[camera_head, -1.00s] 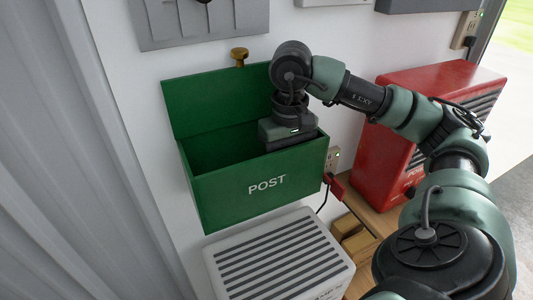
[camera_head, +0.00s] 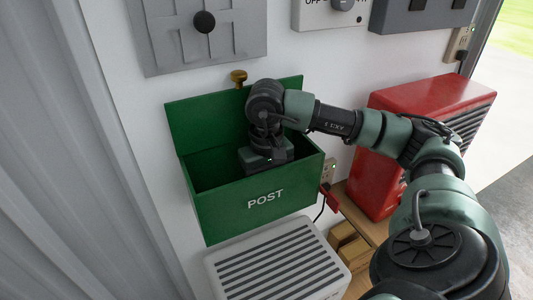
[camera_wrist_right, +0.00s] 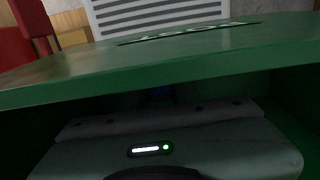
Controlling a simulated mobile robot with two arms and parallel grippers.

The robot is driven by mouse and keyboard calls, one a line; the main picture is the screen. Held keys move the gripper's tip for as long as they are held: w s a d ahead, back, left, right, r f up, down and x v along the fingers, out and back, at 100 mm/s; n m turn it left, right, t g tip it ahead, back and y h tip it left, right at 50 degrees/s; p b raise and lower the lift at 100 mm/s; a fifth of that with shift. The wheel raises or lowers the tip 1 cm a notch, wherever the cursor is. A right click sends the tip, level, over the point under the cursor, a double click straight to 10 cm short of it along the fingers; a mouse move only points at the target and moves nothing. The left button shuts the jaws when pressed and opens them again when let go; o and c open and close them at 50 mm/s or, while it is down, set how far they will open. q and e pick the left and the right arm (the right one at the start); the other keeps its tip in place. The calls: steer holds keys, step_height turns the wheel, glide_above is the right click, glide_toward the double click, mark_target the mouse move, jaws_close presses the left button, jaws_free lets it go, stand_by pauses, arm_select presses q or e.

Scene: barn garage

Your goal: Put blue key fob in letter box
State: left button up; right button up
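The green letter box (camera_head: 252,213), marked POST, is fixed to the wall with its lid up (camera_head: 205,121) and its top open. My right gripper (camera_head: 265,156) reaches down into the opening from above, near the middle. Its fingers are hidden by the box's front wall. In the right wrist view the box's front edge (camera_wrist_right: 160,62) crosses above the gripper body (camera_wrist_right: 165,150). A small dark bluish patch (camera_wrist_right: 158,96) shows in the shadow beyond the gripper; I cannot tell if it is the blue key fob. My left gripper is not in view.
A white slatted unit (camera_head: 280,262) stands below the box. A red slatted case (camera_head: 400,130) is on the wooden shelf to the right, with small cardboard boxes (camera_head: 350,245) nearby. A grey panel with a black knob (camera_head: 204,22) hangs above.

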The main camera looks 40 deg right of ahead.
steer(key=o, duration=0.3)
steer(key=shift+r, duration=0.15)
step_height(320, 180, up, 5)
steer(key=shift+w+r+b, duration=0.1)
steer(key=shift+r+b, duration=0.1)
steer(key=shift+b, duration=0.35)
step_height(320, 180, up, 5)
steer(key=shift+r+p, duration=0.1)
steer(key=shift+p, duration=0.6)
steer(key=shift+r+p, duration=0.3)
steer(key=shift+r, duration=0.4)
